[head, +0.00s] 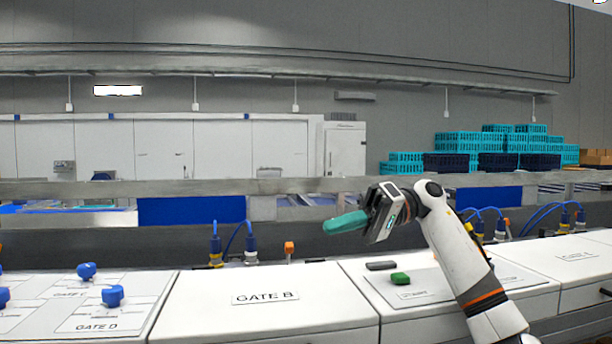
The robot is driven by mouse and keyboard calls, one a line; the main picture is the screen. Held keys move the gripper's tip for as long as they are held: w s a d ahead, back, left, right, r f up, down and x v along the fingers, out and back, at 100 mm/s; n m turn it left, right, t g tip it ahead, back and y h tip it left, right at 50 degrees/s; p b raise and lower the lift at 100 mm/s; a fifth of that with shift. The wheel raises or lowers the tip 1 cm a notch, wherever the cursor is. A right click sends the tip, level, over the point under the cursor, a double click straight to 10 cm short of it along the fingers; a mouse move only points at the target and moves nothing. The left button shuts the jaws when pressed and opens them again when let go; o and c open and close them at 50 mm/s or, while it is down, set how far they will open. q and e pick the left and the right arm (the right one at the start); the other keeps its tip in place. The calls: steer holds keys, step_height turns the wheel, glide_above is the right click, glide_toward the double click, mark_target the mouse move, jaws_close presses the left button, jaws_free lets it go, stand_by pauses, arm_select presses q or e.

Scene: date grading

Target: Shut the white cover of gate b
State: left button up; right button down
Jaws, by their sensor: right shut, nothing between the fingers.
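The white cover of gate b (225,318), with a "GATE B" label, lies flat on the console at the lower middle of the head view. It looks level with the panels beside it, with no visible raised edge. My right gripper (340,224) comes in from the right and points left, its teal fingers together and empty. In the picture it is above and to the right of the cover, apart from it. My left gripper is not in view.
Left of the cover is an open panel with blue knobs (112,295) marked Gate C and Gate D. Right of it, a panel holds a green button (400,279) and a dark block (381,265). Behind stand cable connectors, an orange-topped post (289,248) and a metal rail (60,191).

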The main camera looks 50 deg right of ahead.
steer(key=shift+s+f, duration=0.1)
steer(key=shift+f, duration=0.25)
stand_by(0.3)
steer(key=v, duration=0.7)
steer(key=shift+d, duration=0.2)
